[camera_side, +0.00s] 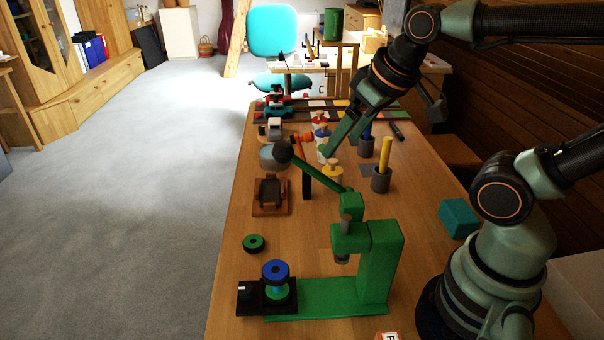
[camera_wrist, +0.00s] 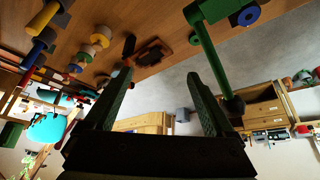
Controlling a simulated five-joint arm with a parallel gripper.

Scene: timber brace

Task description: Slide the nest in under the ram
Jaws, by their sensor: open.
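The black nest (camera_side: 248,298) sits at the left end of the green press base (camera_side: 325,297). A spool-like part with a blue top (camera_side: 275,269) and green lower ring stands upright on it. The press's ram (camera_side: 342,258) hangs under the green head, to the right of the nest and apart from it. The green lever (camera_side: 318,174) slopes up left to a black ball (camera_side: 283,151); the ball also shows in the wrist view (camera_wrist: 235,105). My gripper (camera_side: 340,151) is open and empty, above the table behind the press. Its fingers (camera_wrist: 158,74) stand wide apart in the wrist view.
A loose green ring (camera_side: 254,243) lies behind the nest. A brown wooden cradle (camera_side: 271,196), small coloured pegs (camera_side: 332,172) and a dark cup with a yellow rod (camera_side: 381,178) stand farther back. A teal block (camera_side: 458,218) lies at right.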

